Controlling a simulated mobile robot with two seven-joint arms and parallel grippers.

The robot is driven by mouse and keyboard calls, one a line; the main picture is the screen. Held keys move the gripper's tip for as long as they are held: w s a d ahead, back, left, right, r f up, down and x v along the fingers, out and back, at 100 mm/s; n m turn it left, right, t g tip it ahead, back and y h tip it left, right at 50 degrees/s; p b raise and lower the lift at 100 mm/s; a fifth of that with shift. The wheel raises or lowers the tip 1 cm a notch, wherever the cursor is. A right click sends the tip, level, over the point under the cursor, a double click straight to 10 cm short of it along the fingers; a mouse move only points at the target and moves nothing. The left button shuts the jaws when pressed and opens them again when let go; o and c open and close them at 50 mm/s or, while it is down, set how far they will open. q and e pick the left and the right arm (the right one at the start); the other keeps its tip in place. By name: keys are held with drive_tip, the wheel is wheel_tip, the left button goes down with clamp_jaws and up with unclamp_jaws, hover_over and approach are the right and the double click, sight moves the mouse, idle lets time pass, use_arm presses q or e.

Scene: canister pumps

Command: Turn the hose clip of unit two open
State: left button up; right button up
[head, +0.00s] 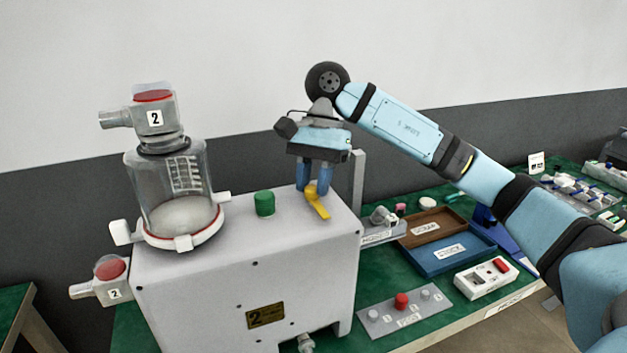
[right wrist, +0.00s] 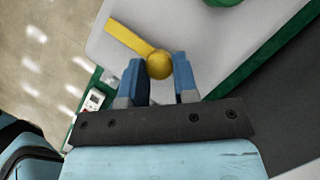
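Unit two is a pale grey housing (head: 240,262) with a yellow "2" plate, at the left of the head view. On its top, near the right end, is the yellow hose clip, a round knob with a flat lever (head: 318,207). My right gripper (head: 313,190) points down over the knob. In the right wrist view, its blue fingers (right wrist: 160,80) stand on both sides of the knob (right wrist: 159,65), close to it; contact is unclear. The lever (right wrist: 126,37) extends to the upper left there, clear of the fingers. My left gripper is not in view.
A green cap (head: 265,203) is on the same top, left of the clip. A clear canister (head: 172,190) stands further left. A grey post (head: 357,182) rises right of the clip. Brown (head: 405,240) and blue (head: 425,266) trays lie on the green bench.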

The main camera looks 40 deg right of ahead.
drive_tip(key=o, duration=0.4)
drive_tip(key=shift+o, duration=0.2)
drive_tip(key=shift+r, duration=0.1)
drive_tip(key=p+v, duration=0.2)
drive_tip(key=v, duration=1.1)
drive_tip(key=shift+r, duration=0.35)
drive_tip(key=shift+d+f, duration=0.1)
drive_tip(key=shift+d, duration=0.05)
